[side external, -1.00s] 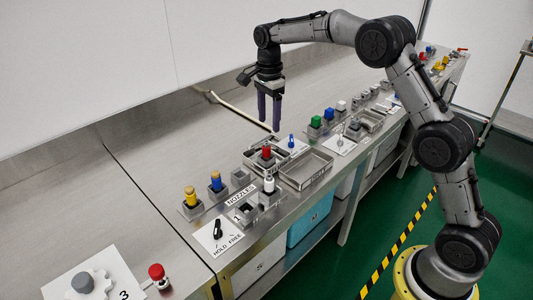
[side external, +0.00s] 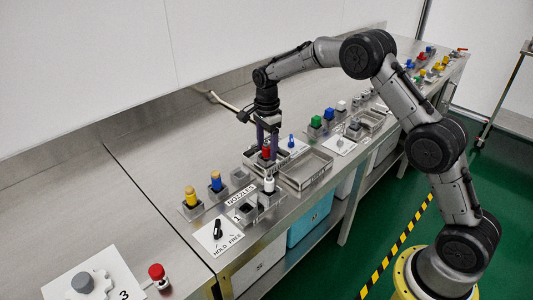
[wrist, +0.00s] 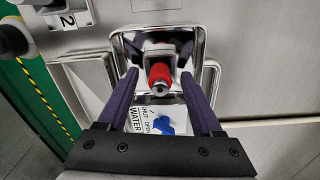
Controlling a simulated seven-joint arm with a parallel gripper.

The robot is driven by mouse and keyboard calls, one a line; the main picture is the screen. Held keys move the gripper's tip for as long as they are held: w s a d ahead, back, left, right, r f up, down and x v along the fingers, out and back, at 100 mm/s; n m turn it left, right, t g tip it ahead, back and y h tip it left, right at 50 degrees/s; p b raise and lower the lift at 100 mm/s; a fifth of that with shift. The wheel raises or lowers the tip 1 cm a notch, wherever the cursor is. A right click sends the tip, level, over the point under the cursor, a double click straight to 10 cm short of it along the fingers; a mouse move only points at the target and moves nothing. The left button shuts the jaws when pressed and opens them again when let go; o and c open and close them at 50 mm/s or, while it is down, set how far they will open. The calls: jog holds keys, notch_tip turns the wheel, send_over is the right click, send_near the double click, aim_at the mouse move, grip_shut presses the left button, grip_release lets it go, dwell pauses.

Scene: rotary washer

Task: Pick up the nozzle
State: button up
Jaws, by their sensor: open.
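The red nozzle (side external: 266,152) stands in a grey square holder inside a shallow metal tray (side external: 250,166). In the wrist view the red nozzle (wrist: 160,77) shows between my two fingers, with its metal tip facing the camera. My gripper (side external: 267,152) is open, pointing down, with its fingers on either side of the red nozzle. In the wrist view my gripper (wrist: 163,105) has a clear gap on both sides of the nozzle.
A blue valve handle (side external: 291,141) stands on a white plate beside the tray. A white-topped nozzle (side external: 269,184), a blue nozzle (side external: 215,181) and a yellow nozzle (side external: 190,196) stand in holders nearby. An empty metal tray (side external: 306,169) lies to the right.

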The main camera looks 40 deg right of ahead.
grip_shut()
jog(key=shift+r, duration=0.15)
dwell(0.4)
